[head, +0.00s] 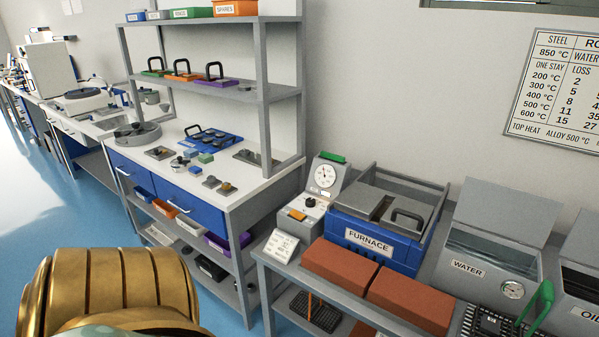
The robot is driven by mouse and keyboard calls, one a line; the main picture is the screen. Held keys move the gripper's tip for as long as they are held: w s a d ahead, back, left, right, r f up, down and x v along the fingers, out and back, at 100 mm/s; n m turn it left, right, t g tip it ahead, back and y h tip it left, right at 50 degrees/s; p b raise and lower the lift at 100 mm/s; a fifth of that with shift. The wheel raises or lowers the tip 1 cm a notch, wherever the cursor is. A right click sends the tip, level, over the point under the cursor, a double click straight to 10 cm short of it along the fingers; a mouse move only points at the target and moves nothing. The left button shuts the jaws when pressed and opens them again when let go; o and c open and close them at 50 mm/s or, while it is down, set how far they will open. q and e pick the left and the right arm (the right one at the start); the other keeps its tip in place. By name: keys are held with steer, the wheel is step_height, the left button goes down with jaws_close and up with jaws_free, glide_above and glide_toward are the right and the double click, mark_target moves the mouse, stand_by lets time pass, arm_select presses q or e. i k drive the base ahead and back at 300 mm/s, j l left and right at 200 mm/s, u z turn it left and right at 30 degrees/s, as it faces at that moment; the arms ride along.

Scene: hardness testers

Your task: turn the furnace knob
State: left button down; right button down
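The blue furnace (385,242), labelled FURNACE, stands on the grey bench right of centre with its grey lid and dark handle on top. A grey control box (327,200) stands at its left side. It carries a round white dial (325,176), a small dark knob (310,202) on its sloping face and an orange switch (297,215) below. The knob is small here, and its pointer setting cannot be read. Neither of my grippers is in view. A gold ribbed part of mine fills the lower left corner, far from the knob.
Red-brown bricks (410,299) lie along the bench front before the furnace. A white card (281,247) stands left of them. A grey WATER tank (488,268) with an open lid is to the right. A shelved workbench (250,198) stands left; the blue floor beside it is clear.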

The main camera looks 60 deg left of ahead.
mark_target(309, 202)
steer(key=u, duration=1.65)
steer(key=j+z, duration=0.55)
steer(key=j, duration=0.2)
